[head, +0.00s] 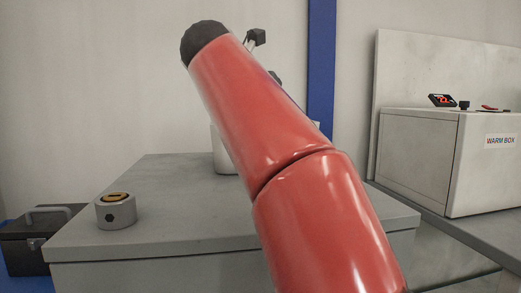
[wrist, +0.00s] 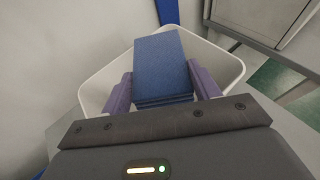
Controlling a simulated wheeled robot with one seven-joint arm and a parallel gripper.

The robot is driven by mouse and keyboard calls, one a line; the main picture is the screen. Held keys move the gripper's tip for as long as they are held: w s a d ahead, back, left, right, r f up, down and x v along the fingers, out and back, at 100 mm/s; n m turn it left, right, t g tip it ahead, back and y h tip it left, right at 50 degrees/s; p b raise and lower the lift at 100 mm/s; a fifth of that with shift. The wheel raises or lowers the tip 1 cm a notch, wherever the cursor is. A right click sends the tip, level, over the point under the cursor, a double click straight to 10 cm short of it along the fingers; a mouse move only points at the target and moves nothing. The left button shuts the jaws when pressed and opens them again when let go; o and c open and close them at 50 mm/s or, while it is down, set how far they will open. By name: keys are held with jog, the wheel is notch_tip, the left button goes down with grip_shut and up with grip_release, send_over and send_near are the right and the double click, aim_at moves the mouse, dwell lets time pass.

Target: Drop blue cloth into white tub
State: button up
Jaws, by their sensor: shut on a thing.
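The blue cloth (wrist: 160,62) is a folded, layered stack in the middle of the wrist view. My gripper (wrist: 162,86) is shut on it, with a purple finger on each side. The white tub (wrist: 95,87) opens around and beyond the cloth in the wrist view. The cloth is over the tub's opening; I cannot tell how far it is above the tub floor. In the head view only a part of the white tub (head: 220,150) shows behind my red arm. The cloth and the gripper's fingers are hidden there by the arm.
The tub stands on a grey bench top (head: 170,215). A round metal piece with a brass top (head: 116,210) sits at its left. A white warm box (head: 440,160) stands on the right counter. A dark toolbox (head: 35,240) is at lower left.

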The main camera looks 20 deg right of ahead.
jog(key=shift+f, duration=0.5)
jog(key=o, duration=1.1)
jog(key=v, duration=0.7)
jog(key=shift+s+a+r, duration=0.2)
jog(key=shift+s+a, duration=0.05)
